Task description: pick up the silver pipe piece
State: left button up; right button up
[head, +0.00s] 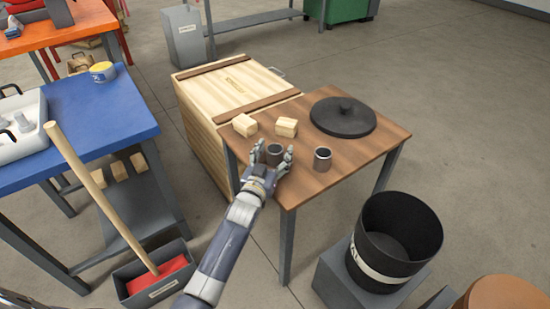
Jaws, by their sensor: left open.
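Two short hollow pipe pieces stand upright on the brown wooden table (362,152). One grey pipe piece (274,154) stands between the fingers of my left gripper (272,160). The other grey pipe piece (322,159) stands apart, to the right of the gripper. Both look metallic grey, and I cannot tell for sure which one is the silver one. My left gripper is open, with a finger on each side of the nearer-left piece. I cannot tell whether the fingers touch it. My right gripper is not in view.
Two wooden blocks (286,127) and a round dark lid (343,117) lie behind the pipe pieces. A wooden crate (205,127) stands at the table's left. A black bucket (412,232) stands front right. A blue table (95,120) and a broom handle (100,197) are at left.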

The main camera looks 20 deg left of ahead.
pick_arm(q)
jog(key=shift+w, duration=0.4)
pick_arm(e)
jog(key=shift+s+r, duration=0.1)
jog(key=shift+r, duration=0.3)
pick_arm(q)
jog(key=c, duration=1.2)
jog(key=shift+r, duration=0.1)
jog(key=shift+r, duration=0.2)
notch_tip(320, 180, up, 3)
jog(key=shift+r+p, duration=0.1)
jog(key=shift+p, duration=0.65)
jog(key=s+d, duration=0.1)
jog(key=s, duration=0.4)
jog(key=s+d+r+p, duration=0.1)
jog(key=s, duration=0.4)
jog(key=s+d+p, duration=0.1)
jog(key=s+d, duration=0.1)
jog(key=s, duration=0.3)
jog(key=shift+s+r, duration=0.15)
jog(key=shift+s, duration=0.15)
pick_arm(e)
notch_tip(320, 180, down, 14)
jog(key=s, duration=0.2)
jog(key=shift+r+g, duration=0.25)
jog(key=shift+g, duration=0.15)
